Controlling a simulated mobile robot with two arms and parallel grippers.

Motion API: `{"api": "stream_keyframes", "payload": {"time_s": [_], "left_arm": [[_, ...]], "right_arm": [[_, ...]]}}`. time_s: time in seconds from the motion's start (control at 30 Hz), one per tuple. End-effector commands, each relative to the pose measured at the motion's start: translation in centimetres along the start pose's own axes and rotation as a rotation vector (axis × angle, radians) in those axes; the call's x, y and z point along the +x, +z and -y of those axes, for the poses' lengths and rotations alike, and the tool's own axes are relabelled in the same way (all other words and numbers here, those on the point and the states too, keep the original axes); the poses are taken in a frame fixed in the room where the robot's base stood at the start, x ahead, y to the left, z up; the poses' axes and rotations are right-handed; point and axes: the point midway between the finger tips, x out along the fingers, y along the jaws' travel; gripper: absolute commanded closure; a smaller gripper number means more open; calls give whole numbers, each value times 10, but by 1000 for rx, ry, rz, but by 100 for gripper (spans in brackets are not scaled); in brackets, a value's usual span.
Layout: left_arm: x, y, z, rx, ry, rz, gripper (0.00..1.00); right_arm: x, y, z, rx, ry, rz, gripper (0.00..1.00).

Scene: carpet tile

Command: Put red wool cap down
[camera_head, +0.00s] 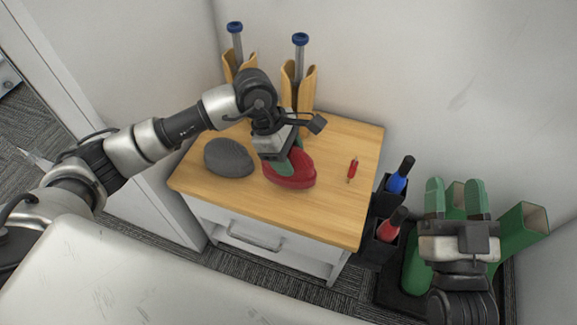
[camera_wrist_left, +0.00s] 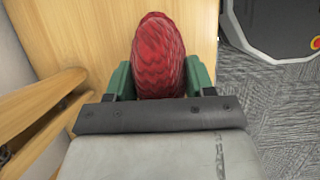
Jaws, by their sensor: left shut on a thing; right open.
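The red wool cap (camera_head: 290,172) is at the middle of the wooden cabinet top (camera_head: 330,205), touching it or just above it; I cannot tell which. My left gripper (camera_head: 284,165) comes down on it from above and is shut on it. In the left wrist view the cap (camera_wrist_left: 158,55) sits between the two green fingers (camera_wrist_left: 158,80), its knit texture showing. My right gripper (camera_head: 456,200) is open and empty at the lower right, in front of the green boots.
A dark grey cap (camera_head: 229,157) lies left of the red one, and a small red item (camera_head: 352,168) lies to the right. Wooden holders with blue-topped rods (camera_head: 300,75) stand at the back. Black holders with a blue bottle (camera_head: 399,177) and a red bottle (camera_head: 391,225) stand right of the cabinet, beside green boots (camera_head: 522,228).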

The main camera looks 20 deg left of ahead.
Motion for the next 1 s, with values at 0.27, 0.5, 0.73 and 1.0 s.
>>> {"api": "stream_keyframes", "payload": {"time_s": [0.27,0.5,0.73,1.0], "left_arm": [[29,-12,0,-1,-2,1,71],[40,-16,0,1,-1,0,71],[40,-16,0,1,0,0,71],[40,-17,0,1,-1,0,27]], "right_arm": [[-3,-22,4,9,-9,-199,48],[-6,-36,6,13,-14,-306,48],[-6,-37,6,13,-14,-308,48],[-7,-41,6,14,-15,-343,48]]}}
